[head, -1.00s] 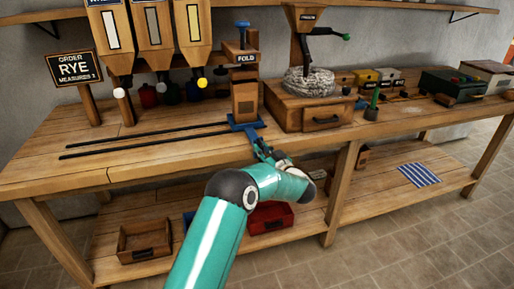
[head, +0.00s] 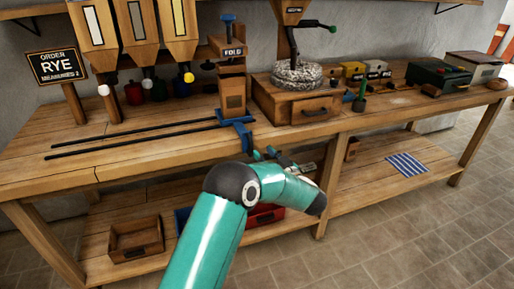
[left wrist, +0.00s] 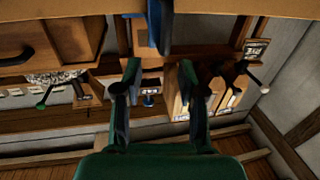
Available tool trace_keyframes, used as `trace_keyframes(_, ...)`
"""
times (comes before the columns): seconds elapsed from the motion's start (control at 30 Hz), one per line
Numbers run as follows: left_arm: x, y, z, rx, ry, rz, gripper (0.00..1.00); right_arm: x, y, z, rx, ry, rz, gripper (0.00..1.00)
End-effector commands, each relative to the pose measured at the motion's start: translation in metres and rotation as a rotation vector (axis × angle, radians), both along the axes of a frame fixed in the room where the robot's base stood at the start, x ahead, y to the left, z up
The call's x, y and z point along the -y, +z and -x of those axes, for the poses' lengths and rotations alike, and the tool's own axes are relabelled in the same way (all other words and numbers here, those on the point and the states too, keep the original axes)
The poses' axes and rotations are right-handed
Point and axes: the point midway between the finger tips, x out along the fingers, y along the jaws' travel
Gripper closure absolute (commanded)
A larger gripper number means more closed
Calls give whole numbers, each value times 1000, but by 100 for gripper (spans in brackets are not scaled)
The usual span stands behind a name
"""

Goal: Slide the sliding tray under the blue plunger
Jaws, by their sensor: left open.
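The sliding tray (head: 239,121) is blue and sits at the right end of two black rails, at the foot of the wooden FOLD station. Its blue handle hangs toward the bench's front edge and shows in the left wrist view (left wrist: 165,20), which is upside down. The blue plunger (head: 228,19) stands above the FOLD sign and also shows in the left wrist view (left wrist: 148,101). My left gripper (head: 266,154) is open and empty, in front of the bench edge, just right of the handle and apart from it. Its fingers (left wrist: 159,66) are spread. My right gripper is not in view.
The two rails (head: 135,137) run left along the clear bench top. Hoppers (head: 135,25) hang behind them. A stone mill (head: 297,75) on a drawer box stands right of the FOLD station. A wooden crate (head: 137,238) is on the lower shelf.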

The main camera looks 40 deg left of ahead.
Motion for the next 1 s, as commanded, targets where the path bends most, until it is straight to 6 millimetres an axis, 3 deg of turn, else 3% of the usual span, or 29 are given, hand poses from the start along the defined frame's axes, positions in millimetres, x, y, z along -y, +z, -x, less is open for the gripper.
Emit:
trace_keyframes(0.1, 21, 0, 6, 0, -3, 0, 60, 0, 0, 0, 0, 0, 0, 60)
trace_keyframes(0.3, 37, 0, 13, 0, 0, -1, 60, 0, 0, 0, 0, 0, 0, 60)
trace_keyframes(0.83, 38, 1, 14, 1, 1, -1, 60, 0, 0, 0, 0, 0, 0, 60)
trace_keyframes(1.0, 29, 9, 17, -11, 18, -1, 60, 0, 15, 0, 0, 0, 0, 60)
